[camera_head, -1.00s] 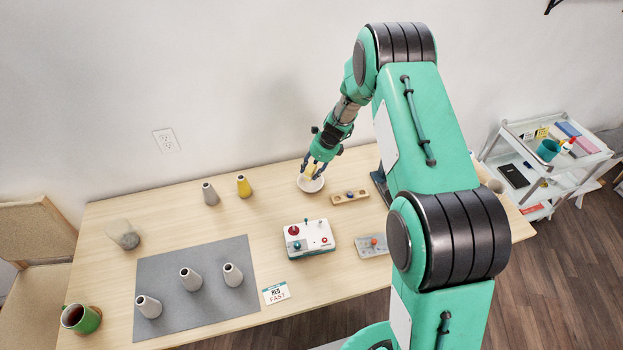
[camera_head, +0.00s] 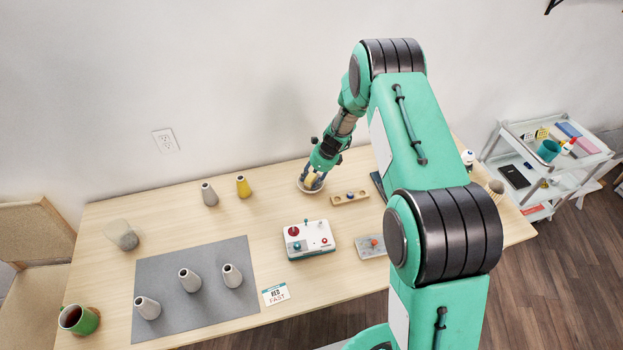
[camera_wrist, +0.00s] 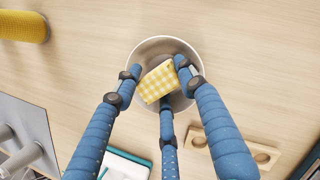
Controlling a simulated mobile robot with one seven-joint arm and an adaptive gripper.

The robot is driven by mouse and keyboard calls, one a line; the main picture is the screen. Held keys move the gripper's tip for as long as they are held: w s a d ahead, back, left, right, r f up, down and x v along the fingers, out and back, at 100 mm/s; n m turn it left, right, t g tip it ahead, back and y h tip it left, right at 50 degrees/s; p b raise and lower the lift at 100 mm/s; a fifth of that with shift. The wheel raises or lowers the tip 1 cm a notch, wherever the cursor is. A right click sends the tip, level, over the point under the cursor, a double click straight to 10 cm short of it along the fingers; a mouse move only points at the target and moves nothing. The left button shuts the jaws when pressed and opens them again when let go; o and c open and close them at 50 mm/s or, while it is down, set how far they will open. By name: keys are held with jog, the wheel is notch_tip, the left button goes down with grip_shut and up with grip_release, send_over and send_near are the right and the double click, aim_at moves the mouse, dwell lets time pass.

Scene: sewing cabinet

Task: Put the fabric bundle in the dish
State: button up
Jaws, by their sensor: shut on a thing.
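The fabric bundle (camera_wrist: 157,82) is a small yellow and white checked block. My gripper (camera_wrist: 158,84) is shut on it, with blue fingers on several sides. The dish (camera_wrist: 150,46) is a round, pale bowl directly behind the bundle in the wrist view. In the head view, my gripper (camera_head: 313,183) is low at the dish (camera_head: 300,187), and the fingers cover most of it. The bundle appears within the dish's rim; whether it touches the dish bottom I cannot tell.
A wooden block with holes (camera_head: 350,197) lies right of the dish. A control box (camera_head: 308,239) stands in front of it. A yellow cone (camera_head: 243,187) and a grey cone (camera_head: 210,194) stand to the left. A grey mat (camera_head: 215,305) holds several cones.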

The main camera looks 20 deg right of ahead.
jog(key=o, duration=0.6)
jog(key=shift+o, duration=0.2)
jog(key=shift+r, duration=0.1)
jog(key=p+v, duration=0.1)
jog(key=v, duration=1.1)
jog(key=shift+p, duration=0.3)
